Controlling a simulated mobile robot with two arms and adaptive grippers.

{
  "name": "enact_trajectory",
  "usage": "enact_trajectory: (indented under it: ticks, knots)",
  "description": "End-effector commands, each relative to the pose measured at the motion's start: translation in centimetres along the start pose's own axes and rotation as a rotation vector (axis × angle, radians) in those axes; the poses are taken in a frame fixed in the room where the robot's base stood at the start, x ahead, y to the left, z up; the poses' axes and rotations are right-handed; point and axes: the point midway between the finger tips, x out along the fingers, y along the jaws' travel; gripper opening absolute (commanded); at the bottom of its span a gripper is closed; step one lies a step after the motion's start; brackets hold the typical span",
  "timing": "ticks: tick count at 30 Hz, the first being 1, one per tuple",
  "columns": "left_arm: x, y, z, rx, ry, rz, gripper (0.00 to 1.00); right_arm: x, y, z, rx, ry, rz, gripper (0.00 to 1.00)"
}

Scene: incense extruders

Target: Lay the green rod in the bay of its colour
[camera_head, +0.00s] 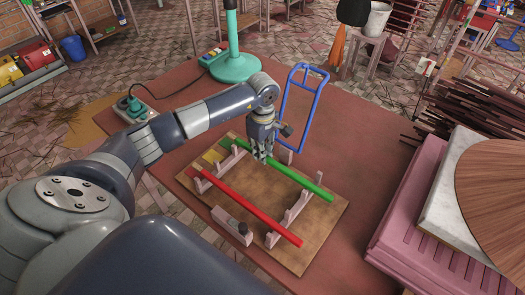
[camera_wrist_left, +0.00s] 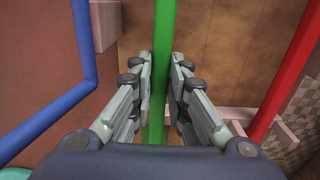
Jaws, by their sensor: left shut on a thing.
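The green rod (camera_head: 296,180) runs along the far side of a wooden board (camera_head: 228,222), above or in its pale notched supports (camera_head: 288,212). I cannot tell whether it touches them. My left gripper (camera_head: 262,156) is shut on the rod, pointing down, left of its middle. In the left wrist view my gripper (camera_wrist_left: 161,85) has a finger on each side of the green rod (camera_wrist_left: 163,35). Green, yellow and red patches mark the board's left end; the yellow patch (camera_head: 213,155) shows clearly. My right gripper is not in view.
A red rod (camera_head: 250,209) lies on the near supports. A blue tube frame (camera_head: 284,108) stands just behind the board. A teal stand (camera_head: 235,68) is at the table's back. A pink crate (camera_head: 408,215) borders the right. The brown tabletop (camera_head: 365,150) right of the board is clear.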

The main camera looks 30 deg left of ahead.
Motion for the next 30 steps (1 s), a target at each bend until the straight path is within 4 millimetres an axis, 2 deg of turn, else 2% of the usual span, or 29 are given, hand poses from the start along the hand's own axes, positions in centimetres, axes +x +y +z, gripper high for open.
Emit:
enact_trajectory:
  ticks: [6, 7, 9, 18, 23, 26, 27, 30]
  knots:
    - [0.7, 0.0, 0.0, 0.000, 0.001, 0.001, 0.00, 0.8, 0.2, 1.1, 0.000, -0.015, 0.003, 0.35]
    - [0.6, 0.0, 0.0, 0.000, 0.000, 0.001, 0.20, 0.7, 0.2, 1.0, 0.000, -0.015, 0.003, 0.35]
    - [0.6, 0.0, 0.0, 0.000, 0.000, 0.001, 0.36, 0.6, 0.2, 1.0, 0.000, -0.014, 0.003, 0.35]
    - [0.6, 0.0, 0.0, 0.000, 0.000, 0.000, 0.36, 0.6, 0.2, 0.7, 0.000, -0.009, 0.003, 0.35]
    - [-0.1, 0.0, 0.0, 0.000, -0.001, 0.000, 0.36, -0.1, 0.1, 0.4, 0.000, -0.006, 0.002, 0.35]
    - [-0.9, 0.1, 0.0, -0.001, -0.001, 0.002, 0.36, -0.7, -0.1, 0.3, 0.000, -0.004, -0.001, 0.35]
    - [-1.5, 0.2, -0.1, 0.001, 0.001, 0.008, 0.36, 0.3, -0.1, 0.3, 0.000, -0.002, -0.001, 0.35]
    - [-3.8, 0.2, -0.1, 0.001, 0.001, 0.009, 0.36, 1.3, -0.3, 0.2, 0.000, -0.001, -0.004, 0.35]
